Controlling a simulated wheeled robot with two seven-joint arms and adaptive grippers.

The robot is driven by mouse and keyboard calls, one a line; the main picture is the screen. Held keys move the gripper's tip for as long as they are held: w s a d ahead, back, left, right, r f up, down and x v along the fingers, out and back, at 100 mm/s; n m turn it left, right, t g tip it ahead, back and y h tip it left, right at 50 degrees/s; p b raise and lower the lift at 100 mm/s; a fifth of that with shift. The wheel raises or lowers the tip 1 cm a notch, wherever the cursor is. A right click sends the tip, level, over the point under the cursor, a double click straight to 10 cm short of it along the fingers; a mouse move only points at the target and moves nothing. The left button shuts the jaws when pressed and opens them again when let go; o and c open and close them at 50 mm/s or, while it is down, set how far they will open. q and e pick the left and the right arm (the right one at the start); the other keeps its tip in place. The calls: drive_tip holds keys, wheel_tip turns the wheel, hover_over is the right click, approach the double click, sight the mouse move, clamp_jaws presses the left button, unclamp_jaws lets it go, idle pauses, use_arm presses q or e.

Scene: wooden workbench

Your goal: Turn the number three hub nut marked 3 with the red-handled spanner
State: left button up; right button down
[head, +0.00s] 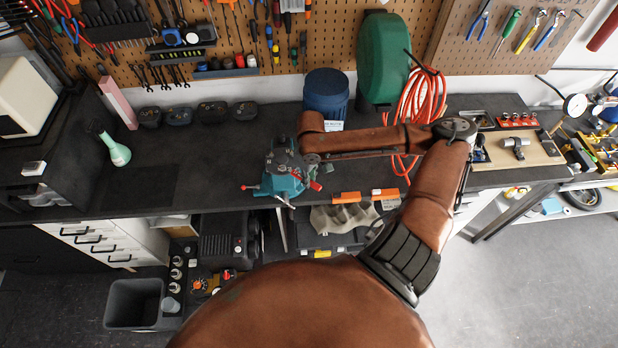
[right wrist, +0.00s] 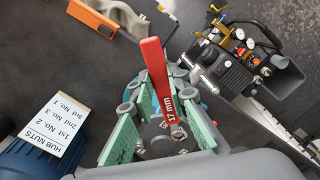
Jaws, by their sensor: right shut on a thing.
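My right gripper (head: 311,158) is over the hub (head: 283,158) in the teal vise (head: 283,184). In the right wrist view its pale green fingers (right wrist: 160,118) stand on either side of the red-handled spanner (right wrist: 157,75), marked 17 mm, and it is shut on the spanner. The red handle points away from my wrist, and its silver end is low between the fingers beside metal hub parts. The number 3 on a nut cannot be read, and I cannot tell whether the spanner sits on a nut. My left gripper is not in view.
A card headed HUB NUTS (right wrist: 57,125) leans by the blue drum (head: 326,93). Orange-ended items (head: 346,197) lie at the bench's front edge, right of the vise. A green reel (head: 382,60) with orange hose (head: 424,95) stands behind my forearm.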

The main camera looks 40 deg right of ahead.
drive_tip(key=shift+s+f, duration=0.1)
drive_tip(key=shift+f, duration=0.05)
drive_tip(key=shift+d+n, duration=0.5)
idle(0.3)
drive_tip(key=shift+a+f+m, duration=0.1)
drive_tip(key=shift+a+m, duration=1)
drive_tip(key=shift+a, duration=0.05)
drive_tip(key=shift+a+m, duration=1.2)
drive_tip(key=shift+a, duration=0.05)
drive_tip(key=shift+w+a+m, duration=0.2)
drive_tip(key=shift+a+m, duration=0.35)
drive_tip(key=shift+a, duration=0.05)
drive_tip(key=shift+w+a+m, duration=0.15)
drive_tip(key=shift+a+m, duration=0.4)
